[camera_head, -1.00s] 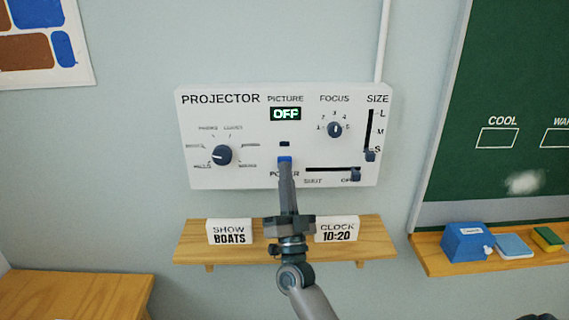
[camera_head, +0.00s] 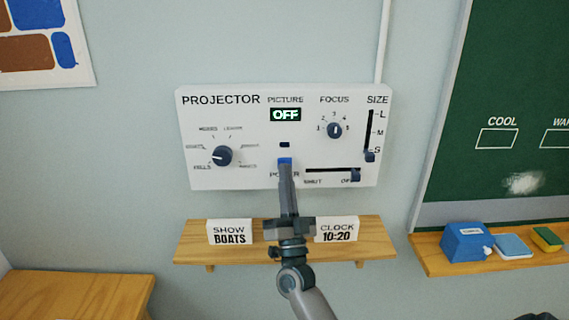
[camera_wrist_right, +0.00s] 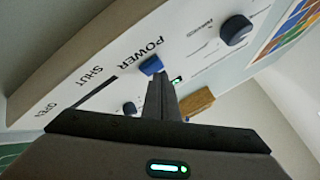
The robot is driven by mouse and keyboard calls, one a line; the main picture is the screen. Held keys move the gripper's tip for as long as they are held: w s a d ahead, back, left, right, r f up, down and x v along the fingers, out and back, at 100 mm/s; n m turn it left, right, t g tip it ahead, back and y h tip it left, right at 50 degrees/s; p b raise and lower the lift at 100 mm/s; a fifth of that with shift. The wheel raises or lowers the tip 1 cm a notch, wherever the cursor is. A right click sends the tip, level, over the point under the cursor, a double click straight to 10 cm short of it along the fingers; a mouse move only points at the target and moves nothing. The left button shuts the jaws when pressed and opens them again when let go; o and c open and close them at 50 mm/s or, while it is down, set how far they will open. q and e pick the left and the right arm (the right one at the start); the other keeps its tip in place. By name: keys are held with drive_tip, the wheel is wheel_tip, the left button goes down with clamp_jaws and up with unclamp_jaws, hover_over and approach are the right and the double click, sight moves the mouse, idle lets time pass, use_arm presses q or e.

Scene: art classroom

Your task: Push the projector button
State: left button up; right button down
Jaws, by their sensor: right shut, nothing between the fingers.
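The white projector panel (camera_head: 240,125) hangs on the wall, and its PICTURE display (camera_head: 286,115) reads OFF. The blue POWER button (camera_head: 285,160) is low in the panel's middle, under a small dark lamp (camera_head: 284,144). My right gripper (camera_head: 286,167) is shut and empty, its fingertips at the lower part of the button and covering some of the POWER label. In the right wrist view the blue button (camera_wrist_right: 151,65) shows just beyond the fingertips (camera_wrist_right: 158,76); I cannot tell whether they touch. My left gripper is not in view.
The panel also has a left dial (camera_head: 222,155), a FOCUS knob (camera_head: 334,129), a SIZE slider (camera_head: 370,155) and a SHUT slider (camera_head: 355,174). A wooden shelf (camera_head: 190,250) below holds SHOW BOATS (camera_head: 229,232) and CLOCK 10:20 (camera_head: 337,230) cards. A chalkboard (camera_head: 520,80) is at right.

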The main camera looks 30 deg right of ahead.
drive_tip(key=s+a+p, duration=0.1)
drive_tip(key=s+a, duration=0.2)
drive_tip(key=s, duration=0.2)
drive_tip(key=shift+p, duration=0.35)
idle(0.3)
drive_tip(key=shift+s, duration=0.1)
idle(1.0)
